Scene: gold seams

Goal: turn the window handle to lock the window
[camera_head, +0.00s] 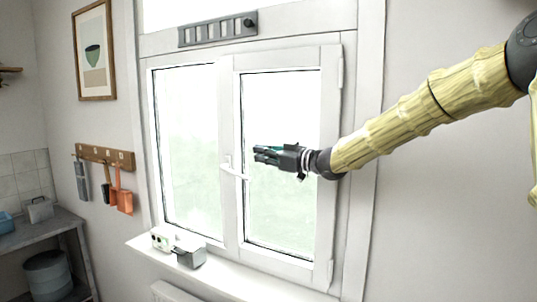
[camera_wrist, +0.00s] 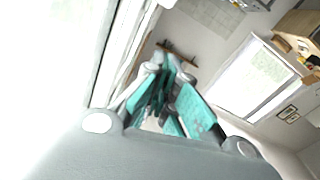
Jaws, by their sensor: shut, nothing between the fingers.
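The window (camera_head: 235,160) has two white-framed panes with bright glass, and both sashes look closed. Its white handle (camera_head: 235,173) sits on the middle stile, with the lever pointing roughly sideways to the right and slightly down. My gripper (camera_head: 256,154) is in front of the right pane, just right of and slightly above the handle in the head view. It points left, and its fingers are together with nothing between them. I cannot tell its depth from the glass. In the wrist view the teal-padded fingers (camera_wrist: 165,100) are close together, and I cannot make out the handle there.
On the sill (camera_head: 215,280) stand a small white box (camera_head: 163,239) and a grey box (camera_head: 190,256). A wooden hook rail (camera_head: 105,156) with hanging tools is on the left wall, below a framed picture (camera_head: 94,50). A vent (camera_head: 217,31) is above the window.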

